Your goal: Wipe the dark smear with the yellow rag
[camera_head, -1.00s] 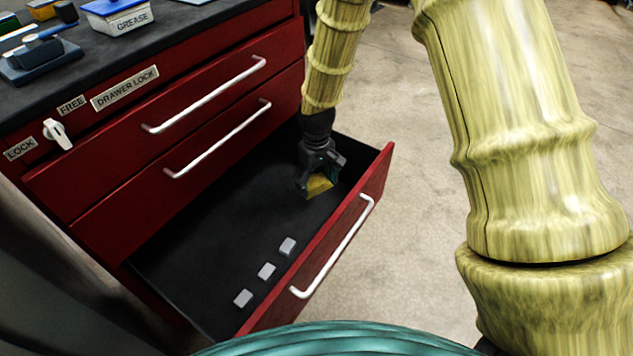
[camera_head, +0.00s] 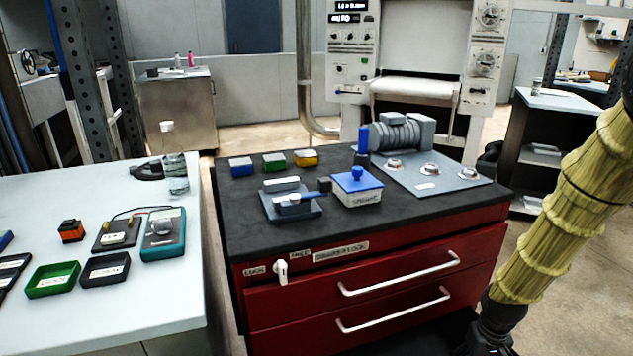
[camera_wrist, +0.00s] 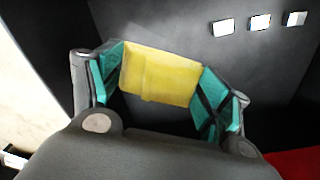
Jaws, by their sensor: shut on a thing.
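The yellow rag (camera_wrist: 160,72) is between the teal fingertips of my gripper (camera_wrist: 162,82) in the wrist view, and the gripper is shut on it. The rag looks like a folded yellow block. Around it is the dark drawer floor (camera_wrist: 180,25), with three small pale blocks (camera_wrist: 259,22) at the far side. I cannot tell whether the rag touches the floor. In the head view my wrist comes down at the lower right, and the fingers and rag are out of frame. I cannot make out a dark smear in either view.
The red cabinet (camera_head: 262,310) has a dark top bearing a blue-lidded box (camera_head: 357,190), a grey fixture (camera_head: 290,203), several coloured blocks and a knob panel (camera_head: 430,178). A white table (camera_head: 180,305) with trays and a meter (camera_head: 163,235) stands at left.

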